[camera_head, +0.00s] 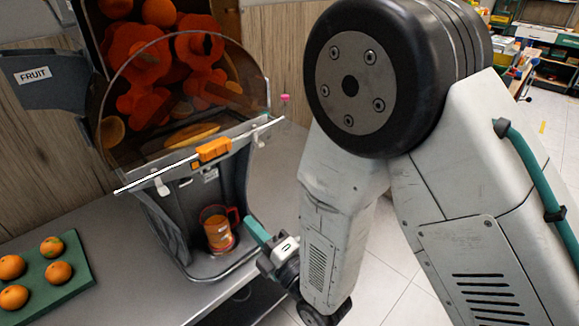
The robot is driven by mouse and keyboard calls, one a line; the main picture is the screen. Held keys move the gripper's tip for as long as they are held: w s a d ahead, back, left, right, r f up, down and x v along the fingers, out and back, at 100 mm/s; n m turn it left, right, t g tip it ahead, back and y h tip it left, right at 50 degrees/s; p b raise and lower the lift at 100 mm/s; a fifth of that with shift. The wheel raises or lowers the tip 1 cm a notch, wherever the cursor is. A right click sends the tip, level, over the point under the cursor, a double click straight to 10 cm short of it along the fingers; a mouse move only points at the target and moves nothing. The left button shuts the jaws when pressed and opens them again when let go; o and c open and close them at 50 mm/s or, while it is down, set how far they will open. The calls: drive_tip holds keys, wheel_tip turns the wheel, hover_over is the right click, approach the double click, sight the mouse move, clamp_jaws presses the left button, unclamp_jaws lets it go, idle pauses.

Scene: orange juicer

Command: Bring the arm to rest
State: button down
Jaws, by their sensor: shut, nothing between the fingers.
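My arm fills the right half of the head view, with its large joint near the top and its lower link hanging down. My gripper (258,232) is at the end of the arm, beside the juicer's lower opening. Its teal fingers are shut and empty, pointing up and left. The tips are close to the glass mug (219,232) of orange juice, which stands inside the juicer (177,215). The gripper appears apart from the mug, though the gap is hard to judge.
The juicer's clear cover (133,93) and orange latch (213,149) are above the mug. A green tray (82,262) with several oranges (52,247) lies on the grey counter (120,285) at left. A FRUIT chute (40,77) is upper left. Open floor (385,285) lies below my arm.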

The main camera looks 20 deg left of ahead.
wheel_tip(320, 180, down, 12)
drive_tip(key=d+m+g+h, duration=0.2)
drive_tip(key=m+g+h, duration=0.2)
drive_tip(key=m+h, duration=0.3)
drive_tip(key=w+d+m+g+h, duration=0.1)
drive_tip(key=w+d+m+h, duration=0.15)
drive_tip(key=d+h, duration=0.2)
drive_tip(key=s+d+r+m+g+h, duration=0.25)
drive_tip(key=d+r+m, duration=0.35)
drive_tip(key=d, duration=0.5)
drive_tip(key=s+d+r+m+g+h, duration=0.2)
drive_tip(key=d+r+m+h, duration=0.4)
drive_tip(key=d, duration=0.5)
drive_tip(key=s+d+r+m+y, duration=0.1)
drive_tip(key=s+d+r+m, duration=0.3)
drive_tip(key=d+r, duration=0.4)
drive_tip(key=s+d+r+m+y, duration=0.1)
drive_tip(key=s+d+r+m, duration=0.3)
drive_tip(key=s+d+r, duration=0.3)
wheel_tip(320, 180, up, 3)
drive_tip(key=shift+d+f, duration=0.15)
drive_tip(key=shift+d, duration=0.8)
